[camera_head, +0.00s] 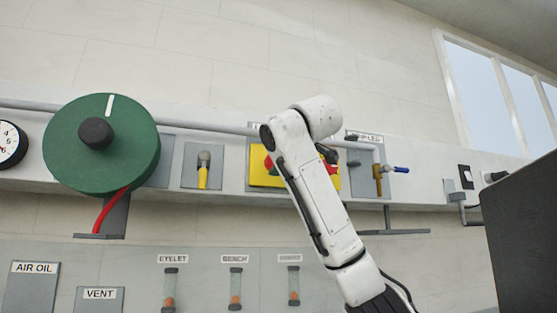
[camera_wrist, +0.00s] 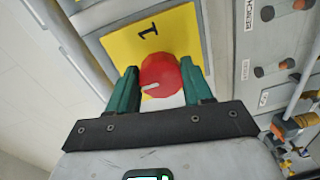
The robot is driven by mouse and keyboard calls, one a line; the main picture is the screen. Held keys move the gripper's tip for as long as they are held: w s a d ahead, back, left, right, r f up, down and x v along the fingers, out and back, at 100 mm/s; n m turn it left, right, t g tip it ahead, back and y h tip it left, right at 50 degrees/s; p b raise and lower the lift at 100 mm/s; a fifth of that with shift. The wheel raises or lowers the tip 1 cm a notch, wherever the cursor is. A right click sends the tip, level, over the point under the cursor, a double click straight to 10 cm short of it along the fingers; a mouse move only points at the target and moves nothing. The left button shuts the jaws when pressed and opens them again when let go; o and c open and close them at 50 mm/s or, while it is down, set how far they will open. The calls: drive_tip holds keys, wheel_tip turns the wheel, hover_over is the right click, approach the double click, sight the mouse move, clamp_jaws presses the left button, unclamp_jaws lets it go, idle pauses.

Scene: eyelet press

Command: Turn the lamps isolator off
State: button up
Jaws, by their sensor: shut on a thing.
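The isolator is a red round knob (camera_wrist: 160,72) on a yellow plate (camera_wrist: 113,46) marked with a black "1". A short white line shows on the knob's lower left in the wrist view, away from the "1". My gripper (camera_wrist: 161,75) is shut on the knob, one green finger on each side. In the head view the yellow plate (camera_head: 257,176) is partly behind my arm, and only part of the red knob (camera_head: 269,166) shows. The label above it is mostly covered, and my gripper is hidden there.
A blue-handled valve (camera_head: 401,170) is at right. A grey pipe (camera_head: 210,127) runs along the wall. A dark panel (camera_head: 520,235) blocks the lower right.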

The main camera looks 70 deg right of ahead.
drive_tip(key=shift+w+a, duration=0.1)
drive_tip(key=o, duration=0.9)
drive_tip(key=shift+a, duration=0.1)
drive_tip(key=shift+c, duration=0.2)
drive_tip(key=shift+o, duration=0.9)
drive_tip(key=b+v, duration=0.3)
drive_tip(key=v, duration=0.7)
drive_tip(key=shift+s+a+b, duration=0.15)
drive_tip(key=shift+s+b, duration=0.2)
